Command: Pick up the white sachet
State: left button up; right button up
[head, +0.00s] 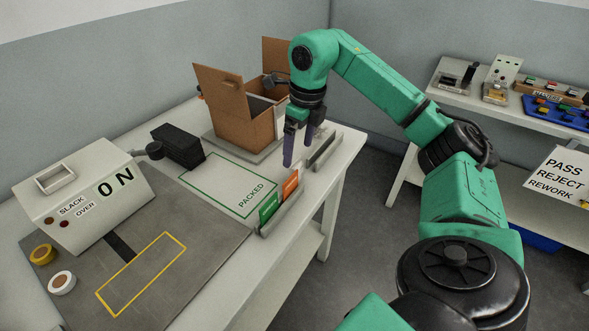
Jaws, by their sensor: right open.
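I cannot make out a white sachet in the head view. My right gripper (298,146) points down over the table's right side, its two dark fingers apart with nothing seen between them. It is just left of a grey slotted holder (322,154), whose contents I cannot tell. A nearer holder (287,212) has a green packet (269,207) and an orange packet (290,187) standing in it. My left gripper is not in view.
An open cardboard box (235,110) stands behind the gripper. The green outlined PACKED area (222,184) is bare. A black block (178,146) and a white ON console (85,195) stand left. A yellow outlined rectangle (140,272) is empty. A shelf (500,105) stands right.

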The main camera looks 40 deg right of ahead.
jog(key=shift+f, duration=0.55)
jog(key=f, duration=0.3)
jog(key=w+f, duration=0.1)
jog(key=f, duration=0.1)
jog(key=shift+a+p, duration=0.1)
jog(key=shift+p, duration=0.2)
jog(key=shift+s, duration=0.1)
jog(key=c, duration=1.4)
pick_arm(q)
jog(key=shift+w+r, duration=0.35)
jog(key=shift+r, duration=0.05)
pick_arm(e)
jog(key=shift+c, duration=0.2)
notch_tip(320, 180, up, 11)
pick_arm(q)
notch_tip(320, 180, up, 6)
jog(key=p, duration=0.6)
pick_arm(e)
notch_tip(320, 180, up, 9)
send_over(296, 163)
jog(key=shift+s+r, duration=0.1)
